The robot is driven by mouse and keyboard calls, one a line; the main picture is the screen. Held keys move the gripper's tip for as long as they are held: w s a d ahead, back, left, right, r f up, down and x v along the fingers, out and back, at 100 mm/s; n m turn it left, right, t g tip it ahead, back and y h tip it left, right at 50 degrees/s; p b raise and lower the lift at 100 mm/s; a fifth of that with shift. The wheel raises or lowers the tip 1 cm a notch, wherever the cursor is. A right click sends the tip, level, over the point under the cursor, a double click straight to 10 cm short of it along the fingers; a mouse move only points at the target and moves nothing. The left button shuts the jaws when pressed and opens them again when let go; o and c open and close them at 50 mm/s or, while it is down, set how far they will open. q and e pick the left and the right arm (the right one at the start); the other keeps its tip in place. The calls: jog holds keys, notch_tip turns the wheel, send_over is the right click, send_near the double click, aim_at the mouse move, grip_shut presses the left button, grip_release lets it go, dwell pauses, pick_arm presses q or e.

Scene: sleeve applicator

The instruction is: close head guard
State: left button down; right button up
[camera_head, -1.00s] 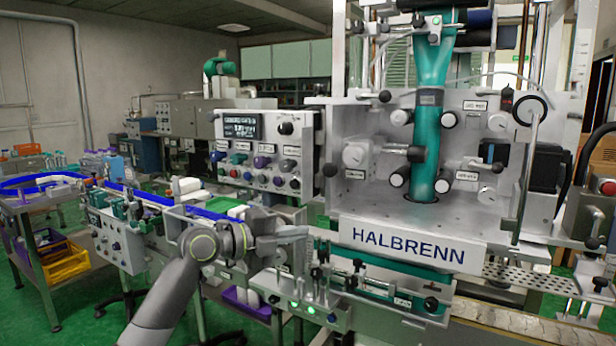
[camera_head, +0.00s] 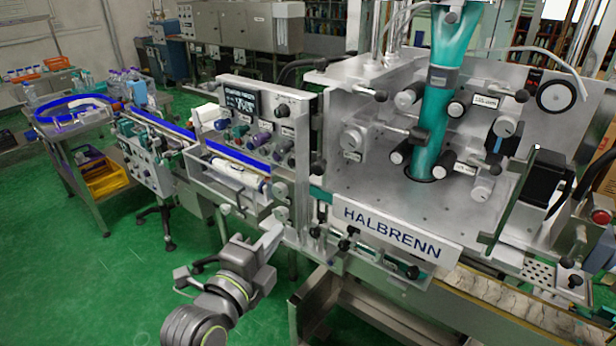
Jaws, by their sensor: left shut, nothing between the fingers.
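The sleeve applicator head (camera_head: 400,205) stands at right, with a teal sleeve (camera_head: 436,110) running down into its deck. A narrow upright panel with a dark edge (camera_head: 508,200) stands at the deck's right front, seen nearly edge-on. It looks like the head guard, swung open, but I cannot be sure. The head's front is uncovered above the HALBRENN plate (camera_head: 392,228). My left gripper (camera_head: 273,238) is shut and empty, low in front of the machine, left of the plate and apart from the panel. My right gripper is not in view.
A control box (camera_head: 256,118) with knobs stands left of the head. A conveyor with blue rails (camera_head: 165,124) runs left to a round table. A perforated track (camera_head: 540,273) lies at lower right. Green floor (camera_head: 110,280) is free at lower left.

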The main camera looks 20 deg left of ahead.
pick_arm(q)
jog(key=p, duration=0.3)
send_near(313, 187)
jog(key=w, duration=0.3)
jog(key=w+d, duration=0.1)
jog(key=w, duration=0.1)
jog(key=shift+w+r, duration=0.2)
jog(key=shift+w+d+f, duration=0.1)
jog(key=shift+w+f, duration=0.05)
jog(key=shift+w, duration=0.5)
jog(key=shift+w, duration=0.1)
